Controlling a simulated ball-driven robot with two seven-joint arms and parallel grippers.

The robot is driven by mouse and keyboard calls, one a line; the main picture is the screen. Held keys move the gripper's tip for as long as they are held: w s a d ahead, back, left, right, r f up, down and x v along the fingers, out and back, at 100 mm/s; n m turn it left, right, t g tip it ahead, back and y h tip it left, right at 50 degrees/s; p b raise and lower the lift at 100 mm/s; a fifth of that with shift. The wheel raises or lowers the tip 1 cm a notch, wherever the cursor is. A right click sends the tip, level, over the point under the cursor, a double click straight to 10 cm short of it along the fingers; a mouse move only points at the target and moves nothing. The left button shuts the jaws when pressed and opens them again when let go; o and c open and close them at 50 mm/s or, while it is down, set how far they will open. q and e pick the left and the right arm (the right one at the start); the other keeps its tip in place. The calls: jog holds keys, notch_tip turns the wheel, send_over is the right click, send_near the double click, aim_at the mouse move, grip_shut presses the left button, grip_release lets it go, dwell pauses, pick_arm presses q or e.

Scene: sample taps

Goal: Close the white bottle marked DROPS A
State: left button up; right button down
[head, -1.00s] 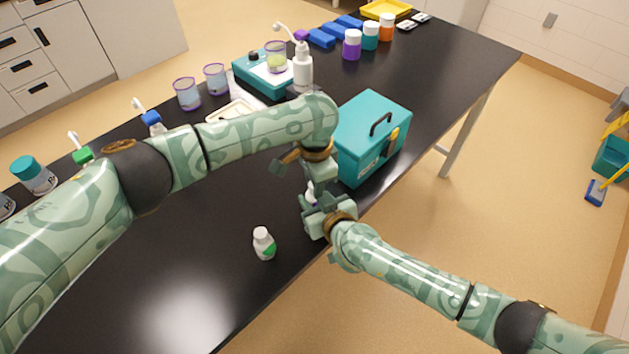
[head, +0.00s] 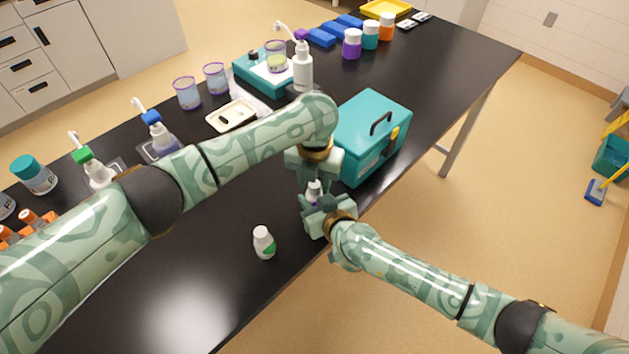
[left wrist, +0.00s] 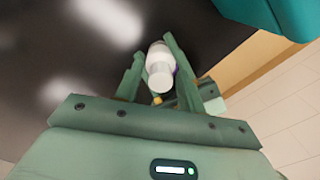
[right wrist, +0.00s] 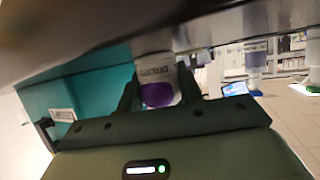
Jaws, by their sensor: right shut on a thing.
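A small white bottle with a purple label (head: 314,188) is upright near the table's front edge, and it also shows in the left wrist view (left wrist: 160,66). In the right wrist view its label (right wrist: 158,94) carries dark lettering, too small to read surely. My right gripper (head: 317,205) is shut on its body from the side. My left gripper (head: 313,176) points down over its white top, fingers apart on either side (left wrist: 153,58). I cannot tell how tightly the cap sits. A second white bottle with a green label (head: 264,243) stands capped on the table.
A teal toolbox (head: 370,140) stands close behind my grippers. A cream tray (head: 232,115), blue-topped (head: 158,132) and green-topped (head: 92,168) dispenser bottles are further left. The table front around the green-labelled bottle is mostly clear.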

pick_arm(q)
jog(key=shift+o, duration=0.3)
jog(key=shift+r, duration=0.1)
notch_tip(320, 180, up, 12)
dwell(0.3)
pick_arm(e)
jog(key=c, duration=0.9)
grip_release()
jog(key=shift+o, duration=0.2)
